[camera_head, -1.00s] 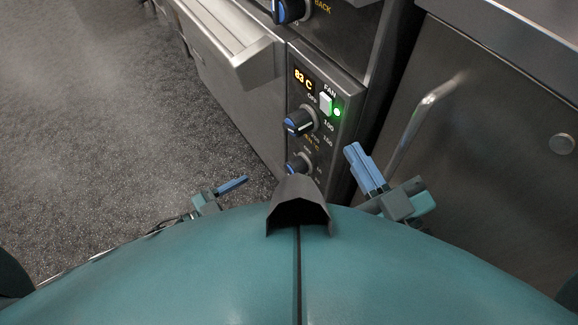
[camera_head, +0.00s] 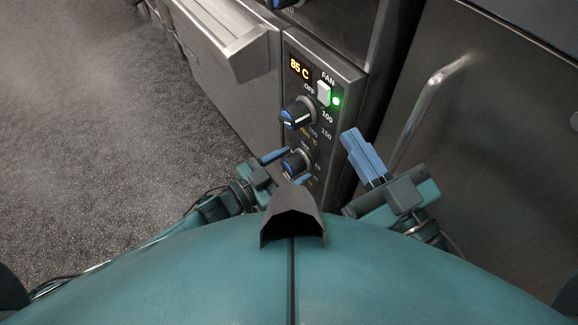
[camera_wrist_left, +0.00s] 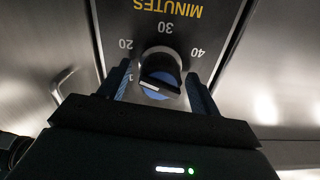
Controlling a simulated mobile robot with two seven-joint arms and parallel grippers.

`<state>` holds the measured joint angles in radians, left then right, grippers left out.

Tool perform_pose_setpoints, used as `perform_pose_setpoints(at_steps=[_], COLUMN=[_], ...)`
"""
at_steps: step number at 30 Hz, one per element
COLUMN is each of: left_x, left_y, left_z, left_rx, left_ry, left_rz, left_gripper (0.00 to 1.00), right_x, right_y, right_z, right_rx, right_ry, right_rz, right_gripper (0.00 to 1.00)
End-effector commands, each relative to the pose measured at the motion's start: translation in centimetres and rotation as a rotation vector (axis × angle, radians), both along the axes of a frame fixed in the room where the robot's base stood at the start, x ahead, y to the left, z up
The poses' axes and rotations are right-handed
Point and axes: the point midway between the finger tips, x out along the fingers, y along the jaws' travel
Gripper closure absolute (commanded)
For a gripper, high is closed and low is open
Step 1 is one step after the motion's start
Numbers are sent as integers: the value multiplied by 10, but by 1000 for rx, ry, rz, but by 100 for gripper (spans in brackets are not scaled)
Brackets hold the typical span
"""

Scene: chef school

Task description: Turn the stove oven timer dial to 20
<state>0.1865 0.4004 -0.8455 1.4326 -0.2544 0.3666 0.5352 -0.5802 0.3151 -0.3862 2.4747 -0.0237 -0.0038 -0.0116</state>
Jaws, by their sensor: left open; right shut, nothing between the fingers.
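The timer dial (camera_head: 297,161), black with a blue face, is the lower knob on the oven's control panel. In the left wrist view the dial (camera_wrist_left: 161,72) sits under an upside-down MINUTES label, with 20 at its left, 30 above and 40 at its right. I cannot tell which number its pointer marks. My left gripper (camera_head: 289,167) is open, with one finger on either side of the dial; the left wrist view shows the fingers (camera_wrist_left: 160,86) flanking it, contact unclear. My right gripper (camera_head: 353,140) is shut and empty, right of the panel.
Above the timer is a temperature knob (camera_head: 298,113), with a white fan switch (camera_head: 323,93), green light and an 85 C display (camera_head: 299,68). A steel door with a handle (camera_head: 425,105) stands right. Floor at left is clear.

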Motion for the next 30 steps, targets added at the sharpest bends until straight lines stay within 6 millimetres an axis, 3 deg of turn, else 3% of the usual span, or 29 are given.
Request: perform_pose_setpoints(at_steps=[2,18,24,30], left_x=[0,0,-1,-1], left_y=[0,0,0,1], left_z=[0,0,2,0], left_rx=[0,0,45,93], left_ry=[0,0,-61,-125], left_rz=[0,0,1,0], left_gripper=[37,81,81,81], right_x=[0,1,1,0], right_y=[0,0,0,-2], right_z=[0,-4,3,-6], right_rx=[0,3,-5,-18], right_ry=[-1,7,10,31], right_rz=[0,-5,-9,-22], right_gripper=[100,100,100,100])
